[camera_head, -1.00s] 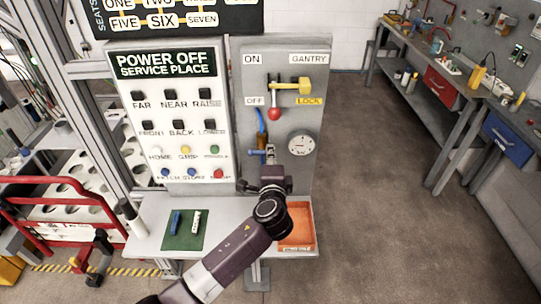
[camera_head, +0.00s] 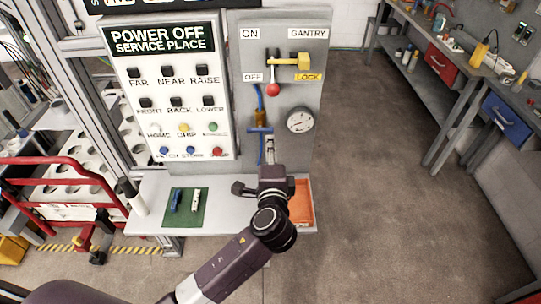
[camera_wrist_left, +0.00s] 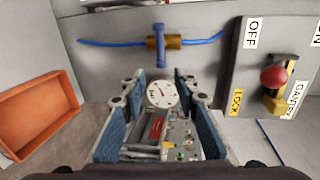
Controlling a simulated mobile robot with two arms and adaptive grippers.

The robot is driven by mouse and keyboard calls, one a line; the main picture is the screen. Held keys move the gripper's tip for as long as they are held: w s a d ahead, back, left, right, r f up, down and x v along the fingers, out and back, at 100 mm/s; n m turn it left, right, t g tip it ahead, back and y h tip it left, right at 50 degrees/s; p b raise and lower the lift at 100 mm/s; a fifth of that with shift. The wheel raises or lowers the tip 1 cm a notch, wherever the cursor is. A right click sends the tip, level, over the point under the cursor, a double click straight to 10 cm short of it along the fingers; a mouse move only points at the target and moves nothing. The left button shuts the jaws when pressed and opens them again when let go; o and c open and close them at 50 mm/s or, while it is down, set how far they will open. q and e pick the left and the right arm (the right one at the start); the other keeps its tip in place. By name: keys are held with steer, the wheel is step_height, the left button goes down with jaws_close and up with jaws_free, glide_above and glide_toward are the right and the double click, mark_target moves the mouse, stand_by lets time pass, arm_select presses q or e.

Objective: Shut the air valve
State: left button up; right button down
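The air valve has a brass body (camera_head: 261,117) on a blue hose, on the grey panel below the red-knobbed lever. Its blue handle (camera_head: 259,130) lies crosswise to the hose. The left wrist view also shows the brass body (camera_wrist_left: 155,42) and the blue handle (camera_wrist_left: 160,45), crosswise to the hose there too. My left gripper (camera_head: 268,146) is just below the handle in the head view. In the wrist view its blue-padded fingers (camera_wrist_left: 161,78) are spread, with nothing held between them and the handle beyond their tips. My right gripper is not in view.
A round gauge (camera_head: 300,120) is right of the valve. The lever with a red knob (camera_head: 273,90) and the yellow lock piece (camera_head: 290,60) are above. A shelf (camera_head: 152,188) with a green mat (camera_head: 184,221) and an orange tray (camera_head: 302,215) juts out below. Open floor is to the right.

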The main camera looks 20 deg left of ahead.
arm_select(q)
steer(key=v, duration=0.3)
stand_by(0.5)
